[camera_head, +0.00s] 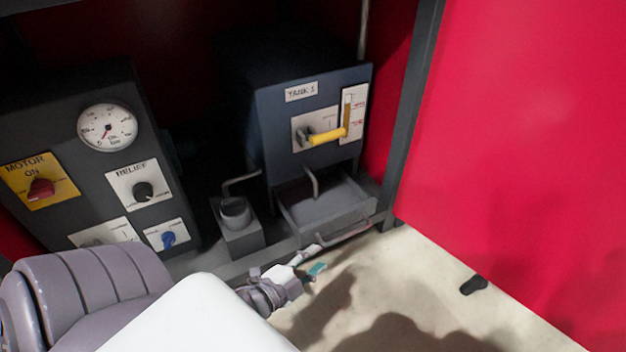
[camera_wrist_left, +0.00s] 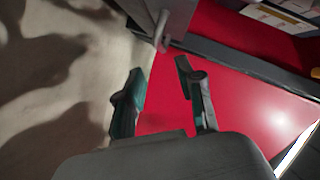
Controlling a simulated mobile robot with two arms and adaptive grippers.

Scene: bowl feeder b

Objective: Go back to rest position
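My left gripper (camera_head: 312,262) is in the lower middle of the head view, in front of the grey tray under the tank, above the pale floor. In the left wrist view its two teal-tipped fingers (camera_wrist_left: 157,90) stand apart with nothing between them. A grey handle end shows just beyond the fingertips in that view; whether they touch cannot be told. My right gripper is in neither view.
The dark tank box (camera_head: 276,128) has a yellow lever (camera_head: 328,136). The control panel (camera_head: 80,120) with gauge and knobs stands left. A small grey cup (camera_head: 236,212) is beside the tray (camera_head: 325,205). A red wall (camera_head: 530,130) closes the right; floor (camera_head: 400,270) is open.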

